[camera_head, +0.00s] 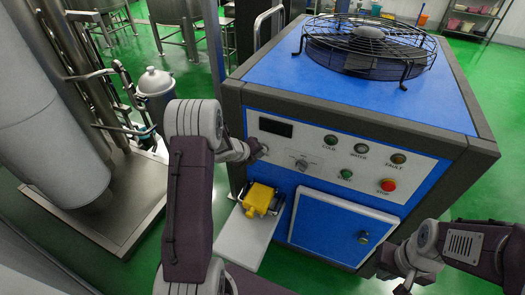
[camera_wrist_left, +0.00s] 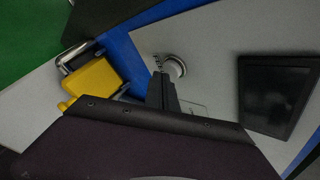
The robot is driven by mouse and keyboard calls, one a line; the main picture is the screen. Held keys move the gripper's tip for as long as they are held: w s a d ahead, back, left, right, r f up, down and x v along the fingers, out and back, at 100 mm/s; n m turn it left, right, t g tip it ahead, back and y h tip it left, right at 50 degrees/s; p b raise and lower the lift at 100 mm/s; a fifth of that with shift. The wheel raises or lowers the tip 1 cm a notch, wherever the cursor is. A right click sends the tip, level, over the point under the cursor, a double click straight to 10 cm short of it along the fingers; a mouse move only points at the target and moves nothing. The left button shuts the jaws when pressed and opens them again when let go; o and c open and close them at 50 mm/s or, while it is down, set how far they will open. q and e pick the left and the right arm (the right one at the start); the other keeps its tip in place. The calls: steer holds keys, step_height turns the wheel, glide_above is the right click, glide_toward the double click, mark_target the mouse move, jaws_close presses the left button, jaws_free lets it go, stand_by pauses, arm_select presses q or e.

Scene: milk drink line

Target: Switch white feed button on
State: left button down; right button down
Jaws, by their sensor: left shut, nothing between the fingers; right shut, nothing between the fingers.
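The blue machine (camera_head: 290,92) has a white control panel (camera_head: 325,182) on its front. A pale round button (camera_wrist_left: 177,68) shows on this panel in the left wrist view, taken here as the white feed button. Its label is not readable. My left gripper (camera_head: 257,152) is shut and empty, with its fingertips right at this button. In the left wrist view the fingertips (camera_wrist_left: 160,80) overlap the button's edge; whether they touch it I cannot tell. In the head view the gripper largely hides the button. My right gripper (camera_head: 403,286) is shut and empty at the lower right, away from the panel.
The panel also carries a dark display (camera_head: 275,127), a knob (camera_head: 302,164), several lamps, a green start button (camera_head: 346,174) and a red stop button (camera_head: 388,185). A yellow part (camera_head: 258,198) sits on a pale plate below. A fan (camera_head: 368,45) tops the machine.

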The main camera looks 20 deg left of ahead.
arm_select(q)
steer(key=shift+w, duration=0.35)
steer(key=shift+s, duration=0.1)
stand_by(0.3)
steer(key=s+b, duration=0.4)
steer(key=s, duration=0.3)
steer(key=shift+s, duration=0.35)
steer(key=shift+d, duration=0.15)
stand_by(0.4)
